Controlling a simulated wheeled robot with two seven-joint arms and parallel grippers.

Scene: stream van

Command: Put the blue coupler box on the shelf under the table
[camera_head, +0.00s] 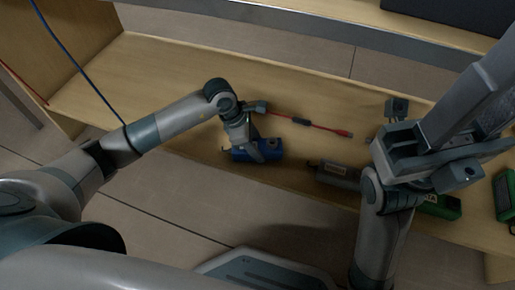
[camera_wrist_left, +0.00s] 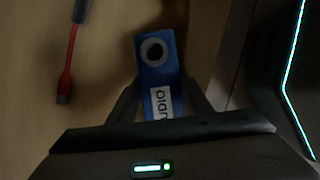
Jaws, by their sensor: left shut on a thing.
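The blue coupler box (camera_head: 270,147) is at the near edge of the wooden shelf (camera_head: 180,80) under the table. My left gripper (camera_head: 252,152) reaches down onto it and is shut on it. In the left wrist view the blue box (camera_wrist_left: 152,76) sits between the fingers, with a round dark port and a white label facing the camera. Whether its underside touches the shelf is hidden. My right arm is at the right of the head view; its finger opening cannot be made out.
A red cable with a dark middle piece (camera_head: 300,121) lies behind the box. A grey labelled box (camera_head: 335,173) and a green box (camera_head: 440,207) stand to the right. A grey rail (camera_head: 300,25) runs above the shelf.

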